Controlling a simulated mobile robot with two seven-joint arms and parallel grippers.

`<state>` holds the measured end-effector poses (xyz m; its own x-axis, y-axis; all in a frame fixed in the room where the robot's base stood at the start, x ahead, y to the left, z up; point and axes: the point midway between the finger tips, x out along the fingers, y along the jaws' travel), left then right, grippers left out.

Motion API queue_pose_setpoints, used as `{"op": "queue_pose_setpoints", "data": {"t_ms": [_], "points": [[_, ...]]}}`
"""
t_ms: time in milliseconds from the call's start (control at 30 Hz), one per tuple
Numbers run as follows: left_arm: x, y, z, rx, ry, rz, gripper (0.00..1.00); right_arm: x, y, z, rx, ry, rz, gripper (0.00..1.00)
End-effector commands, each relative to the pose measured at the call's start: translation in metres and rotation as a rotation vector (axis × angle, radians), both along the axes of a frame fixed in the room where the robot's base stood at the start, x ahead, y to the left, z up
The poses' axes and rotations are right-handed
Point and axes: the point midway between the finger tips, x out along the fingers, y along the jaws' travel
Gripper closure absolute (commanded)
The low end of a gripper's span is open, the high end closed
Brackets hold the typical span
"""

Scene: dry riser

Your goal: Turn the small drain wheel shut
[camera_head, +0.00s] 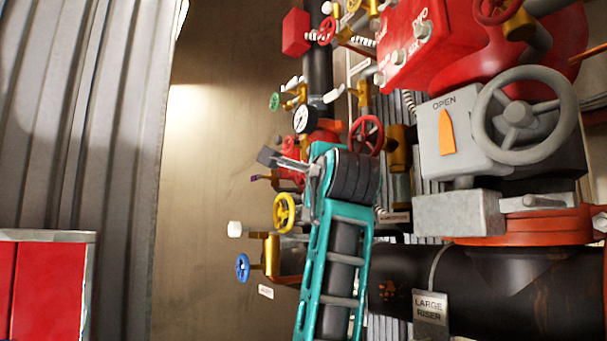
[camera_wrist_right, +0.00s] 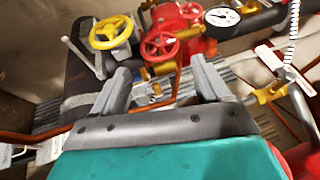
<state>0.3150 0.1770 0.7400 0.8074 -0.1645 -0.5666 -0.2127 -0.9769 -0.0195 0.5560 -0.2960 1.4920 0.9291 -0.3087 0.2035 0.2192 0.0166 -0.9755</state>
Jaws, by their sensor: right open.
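Several small handwheels sit on the pipework: a yellow wheel (camera_head: 284,213), a blue wheel (camera_head: 242,267), a green wheel (camera_head: 275,101) and a red wheel (camera_head: 366,135). I cannot read a label that tells which is the drain wheel. My right gripper (camera_head: 284,160) is open and appears empty, in front of the pipework and above the yellow wheel. In the right wrist view, a small red wheel (camera_wrist_right: 160,45) shows beyond the gap between its fingers (camera_wrist_right: 163,85). The yellow wheel (camera_wrist_right: 112,32) is left of that gap. My left gripper is out of view.
A pressure gauge (camera_head: 305,120) is close above my right gripper. A large grey wheel (camera_head: 522,115) on a box marked OPEN (camera_head: 445,104) and a thick black pipe (camera_head: 450,292) fill the right side. A red cabinet (camera_head: 40,285) stands lower left. The wall (camera_head: 205,200) left of the pipes is bare.

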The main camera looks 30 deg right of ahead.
Motion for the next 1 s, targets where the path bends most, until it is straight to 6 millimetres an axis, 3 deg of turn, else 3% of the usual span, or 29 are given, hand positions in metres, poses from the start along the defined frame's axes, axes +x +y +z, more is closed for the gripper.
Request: {"op": "queue_pose_setpoints", "data": {"t_ms": [300, 500, 700, 1000], "points": [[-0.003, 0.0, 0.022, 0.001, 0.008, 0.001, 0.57, 0.06, -0.021, 0.016, 0.002, 0.004, -0.002, 0.25], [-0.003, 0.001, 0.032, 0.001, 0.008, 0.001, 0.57, 0.088, -0.03, 0.022, 0.001, 0.002, -0.002, 0.25], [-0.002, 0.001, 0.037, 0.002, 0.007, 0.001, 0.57, 0.101, -0.034, 0.023, 0.001, 0.0, -0.002, 0.25], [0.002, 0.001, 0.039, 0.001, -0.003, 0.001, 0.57, 0.103, -0.035, 0.022, 0.001, -0.001, -0.002, 0.25]]}}
